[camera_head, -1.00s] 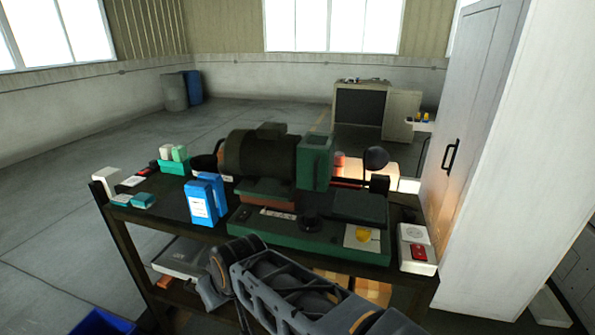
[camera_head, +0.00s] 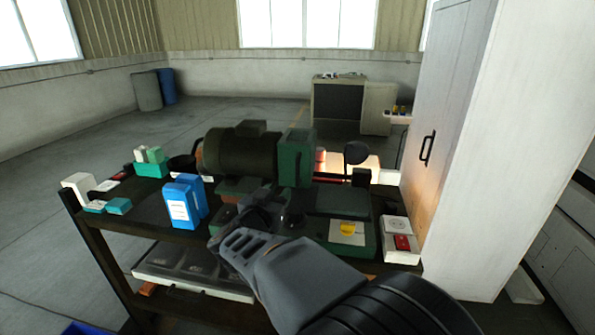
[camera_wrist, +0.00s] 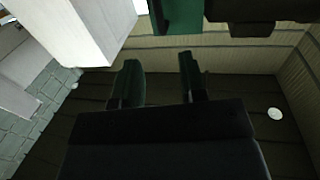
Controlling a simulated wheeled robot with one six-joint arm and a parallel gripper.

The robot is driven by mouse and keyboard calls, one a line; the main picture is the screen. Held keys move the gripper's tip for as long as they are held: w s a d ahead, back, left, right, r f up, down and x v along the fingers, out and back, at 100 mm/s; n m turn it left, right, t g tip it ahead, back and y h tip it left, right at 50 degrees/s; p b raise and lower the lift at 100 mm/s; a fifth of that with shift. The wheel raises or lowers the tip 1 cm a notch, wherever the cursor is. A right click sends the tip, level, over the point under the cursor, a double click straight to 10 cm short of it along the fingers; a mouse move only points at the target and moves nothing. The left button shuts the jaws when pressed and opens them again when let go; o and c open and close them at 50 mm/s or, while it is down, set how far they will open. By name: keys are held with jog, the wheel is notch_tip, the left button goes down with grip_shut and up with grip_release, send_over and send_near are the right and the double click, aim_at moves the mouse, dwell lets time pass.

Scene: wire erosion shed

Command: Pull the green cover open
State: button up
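The green cover (camera_head: 296,158) is an upright box-like part at the right end of the dark motor on the bench machine. It looks closed, though its far side is hidden. A green part, probably this cover, shows at the top edge of the wrist view (camera_wrist: 178,16). My gripper (camera_head: 262,200) is in front of the machine, below and left of the cover in the head view, apart from it. In the wrist view my gripper (camera_wrist: 160,78) has its two dark fingers spread with nothing between them.
The dark motor (camera_head: 240,152) sits left of the cover. Blue boxes (camera_head: 185,202) stand on the bench to the left. A white switch box with a red button (camera_head: 401,240) is at the right end. A tall pale cabinet (camera_head: 465,150) closes off the right side.

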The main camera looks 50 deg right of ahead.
aim_at(297, 171)
jog(key=p+x, duration=0.1)
jog(key=x, duration=1.2)
jog(key=shift+d, duration=0.1)
grip_shut()
